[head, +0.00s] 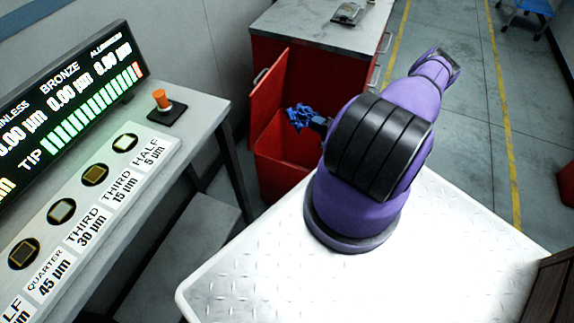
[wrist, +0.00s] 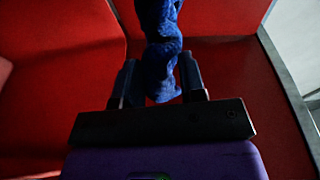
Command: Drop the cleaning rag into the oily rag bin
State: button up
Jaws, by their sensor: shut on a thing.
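The cleaning rag (head: 299,116) is a crumpled blue cloth held over the opening of the red oily rag bin (head: 290,170) in the head view. The bin's lid (head: 268,95) stands open on the left. In the wrist view the rag (wrist: 161,55) hangs between the fingers of my gripper (wrist: 160,82), with the bin's red walls (wrist: 225,18) around it. My gripper (head: 318,122) is shut on the rag in the head view, partly hidden behind my purple arm. The bin's floor is not clearly seen.
A grey-topped red cabinet (head: 320,22) stands behind the bin. A bench (head: 190,120) with an orange-knobbed device (head: 161,101), a lit display (head: 70,100) and labelled sample discs (head: 95,175) is at left. Open floor (head: 460,110) with yellow lines lies to the right.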

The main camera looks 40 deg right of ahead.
jog(key=shift+w+f, duration=0.1)
jog(key=shift+w, duration=0.15)
jog(key=shift+a+f, duration=0.1)
jog(key=shift+f, duration=2.8)
jog(key=o, duration=1)
jog(key=v, duration=1)
jog(key=shift+s, duration=0.35)
